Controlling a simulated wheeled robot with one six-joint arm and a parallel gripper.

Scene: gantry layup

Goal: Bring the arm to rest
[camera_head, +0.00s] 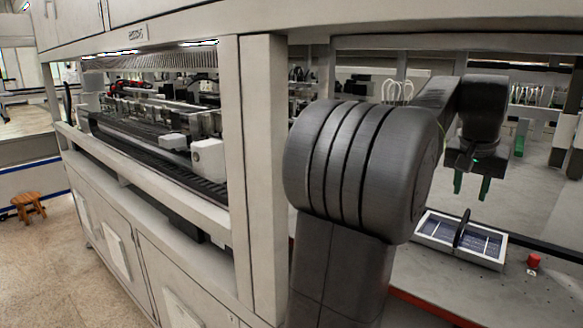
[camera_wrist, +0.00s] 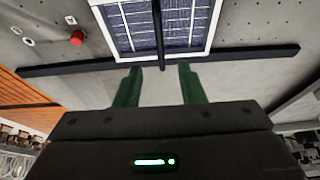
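My gripper (camera_head: 471,187) hangs from my dark arm at the right of the head view, fingers pointing down. Its two green fingers also show in the wrist view (camera_wrist: 160,88), spread apart with nothing between them. The gripper is open and empty, above a table and apart from it. A framed solar panel (camera_head: 440,235) with a white rim lies on the table below the gripper; part of it shows at the top of the wrist view (camera_wrist: 183,25). A black upright part (camera_head: 462,228) stands across the panel's middle.
A red knob (camera_head: 533,261) stands on the grey table (camera_head: 530,290), right of the panel. A dark bar (camera_wrist: 250,56) runs along the panel's near side in the wrist view. A grey machine frame post (camera_head: 262,170) stands left of my arm. A wooden stool (camera_head: 28,205) is far left.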

